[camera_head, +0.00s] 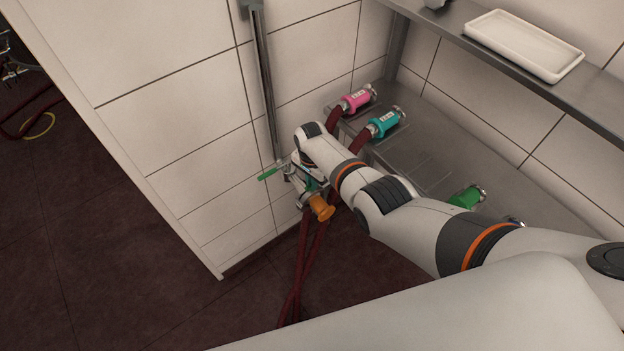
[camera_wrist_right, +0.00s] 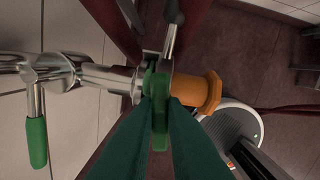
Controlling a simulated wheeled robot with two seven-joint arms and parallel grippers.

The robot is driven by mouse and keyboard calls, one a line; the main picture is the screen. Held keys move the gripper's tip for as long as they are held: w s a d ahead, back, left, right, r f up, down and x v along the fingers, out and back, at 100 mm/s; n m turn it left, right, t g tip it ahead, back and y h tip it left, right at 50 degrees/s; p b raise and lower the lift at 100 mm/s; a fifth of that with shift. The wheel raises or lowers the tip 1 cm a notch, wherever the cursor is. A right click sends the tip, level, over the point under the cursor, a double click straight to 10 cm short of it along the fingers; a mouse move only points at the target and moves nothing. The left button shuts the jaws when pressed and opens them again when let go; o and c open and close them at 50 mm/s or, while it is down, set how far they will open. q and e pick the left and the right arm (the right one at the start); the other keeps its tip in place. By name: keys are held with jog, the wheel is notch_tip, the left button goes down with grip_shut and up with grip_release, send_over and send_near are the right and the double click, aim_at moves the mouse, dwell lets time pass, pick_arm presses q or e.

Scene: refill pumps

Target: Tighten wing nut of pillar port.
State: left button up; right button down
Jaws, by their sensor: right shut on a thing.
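The pillar port's metal pipework (camera_wrist_right: 105,77) runs in from the left in the right wrist view, with an orange end piece (camera_wrist_right: 203,91) on its right side. The orange piece also shows in the head view (camera_head: 321,208). A green wing nut (camera_wrist_right: 158,88) sits on the clamp between pipe and orange piece. My right gripper (camera_wrist_right: 160,100) is shut on this wing nut, with a dark teal finger on either side. In the head view my right gripper (camera_head: 303,172) is at the port, partly hidden by its own wrist. My left gripper is not in view.
A green-handled lever (camera_head: 271,173) sticks out left of the port. Dark red hoses (camera_head: 303,268) hang below it. Pink (camera_head: 356,99), teal (camera_head: 383,124) and green (camera_head: 467,196) couplings rest at the metal rack behind my arm. A white tray (camera_head: 525,45) lies on the shelf.

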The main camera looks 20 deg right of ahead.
jog(key=shift+w+r+m, duration=0.1)
jog(key=shift+w+m, duration=0.05)
jog(key=shift+m, duration=0.45)
jog(key=c, duration=1.5)
grip_release()
jog(key=shift+r+p, duration=0.4)
jog(key=shift+r, duration=0.15)
notch_tip(320, 180, up, 4)
jog(key=shift+r+p, duration=0.1)
jog(key=shift+p, duration=0.65)
notch_tip(320, 180, up, 7)
jog(key=shift+f, duration=0.2)
